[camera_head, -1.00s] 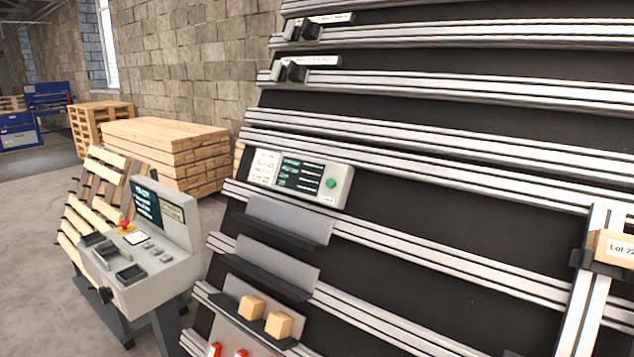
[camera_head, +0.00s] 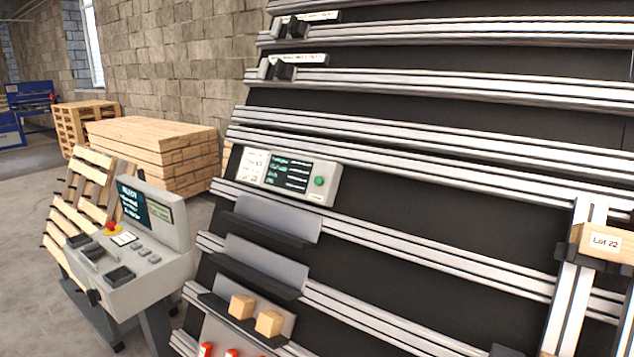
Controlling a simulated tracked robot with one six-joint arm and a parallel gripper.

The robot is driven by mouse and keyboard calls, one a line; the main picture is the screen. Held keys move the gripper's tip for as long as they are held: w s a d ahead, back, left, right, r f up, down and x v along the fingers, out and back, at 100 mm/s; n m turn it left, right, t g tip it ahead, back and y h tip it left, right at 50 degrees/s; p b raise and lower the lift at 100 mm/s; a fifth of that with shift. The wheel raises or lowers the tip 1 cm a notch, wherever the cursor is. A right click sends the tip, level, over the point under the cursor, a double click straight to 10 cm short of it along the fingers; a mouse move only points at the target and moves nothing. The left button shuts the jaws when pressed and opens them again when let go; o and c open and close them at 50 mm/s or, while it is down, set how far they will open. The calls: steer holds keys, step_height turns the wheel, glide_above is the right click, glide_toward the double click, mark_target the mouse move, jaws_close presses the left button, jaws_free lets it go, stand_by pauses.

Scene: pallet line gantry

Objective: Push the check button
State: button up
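A green round button (camera_head: 319,181) sits at the right end of a light grey panel (camera_head: 328,197) mounted on the rail wall. The panel also carries a dark screen with green and white lines and a white label area to its left. The print by the button is too small to read, so I cannot tell whether it is the check button. My gripper is not in view.
A grey console (camera_head: 150,270) with a screen and red knob (camera_head: 111,226) stands at the lower left. Grey trays (camera_head: 262,262) hang below the panel, the lowest holding two wooden blocks. A "Lot 22" block (camera_head: 604,243) sits at right on a vertical rail.

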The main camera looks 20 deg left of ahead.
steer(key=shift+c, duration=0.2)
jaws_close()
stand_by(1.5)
